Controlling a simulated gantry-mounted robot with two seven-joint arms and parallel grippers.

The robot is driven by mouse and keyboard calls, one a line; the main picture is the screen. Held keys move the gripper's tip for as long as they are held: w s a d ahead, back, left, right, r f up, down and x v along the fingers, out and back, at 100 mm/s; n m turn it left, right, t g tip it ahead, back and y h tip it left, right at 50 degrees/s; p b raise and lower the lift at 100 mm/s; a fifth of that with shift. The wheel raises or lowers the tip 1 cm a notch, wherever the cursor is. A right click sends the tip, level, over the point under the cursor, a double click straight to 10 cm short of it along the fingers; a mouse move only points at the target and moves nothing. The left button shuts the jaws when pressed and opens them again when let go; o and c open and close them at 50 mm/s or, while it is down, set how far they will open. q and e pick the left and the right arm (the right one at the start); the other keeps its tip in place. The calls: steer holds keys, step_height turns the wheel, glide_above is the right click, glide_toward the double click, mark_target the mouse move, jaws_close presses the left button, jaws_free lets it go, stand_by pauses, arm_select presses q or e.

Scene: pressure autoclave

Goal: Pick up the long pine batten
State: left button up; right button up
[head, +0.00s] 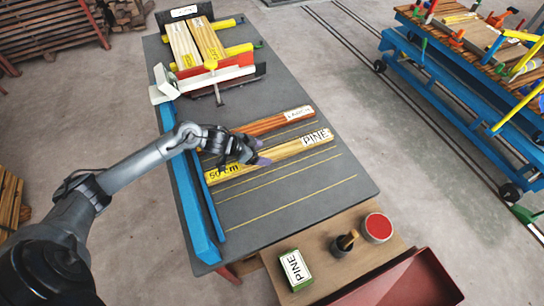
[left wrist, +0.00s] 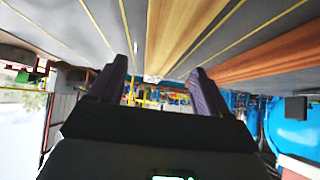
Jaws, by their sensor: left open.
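The long pine batten (head: 290,151) lies on the grey worktable, with a white PINE label at its right end and a yellow 50 cm mark at its left end. My left gripper (head: 261,152) is over the batten's middle and hides part of it. In the left wrist view the two fingers of the left gripper (left wrist: 160,72) are apart, and the pale pine batten (left wrist: 178,30) runs between their lines with nothing held. I cannot tell how high the fingers are above it. My right gripper is not in view.
A reddish batten (head: 272,123) lies just behind the pine one; it also shows in the left wrist view (left wrist: 265,62). A blue rail (head: 193,205) edges the table. Two pale boards (head: 196,43) sit in a clamping fixture at the back. A PINE box (head: 294,269) and red tin (head: 378,227) stand in front.

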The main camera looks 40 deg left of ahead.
mark_target(270, 154)
arm_select(q)
steer(key=shift+b+x, duration=0.75)
steer(key=shift+x, duration=1.8)
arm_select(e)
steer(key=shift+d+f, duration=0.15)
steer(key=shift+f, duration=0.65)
arm_select(q)
steer(key=shift+a, duration=0.2)
steer(key=shift+c, duration=0.3)
steer(key=c, duration=1.3)
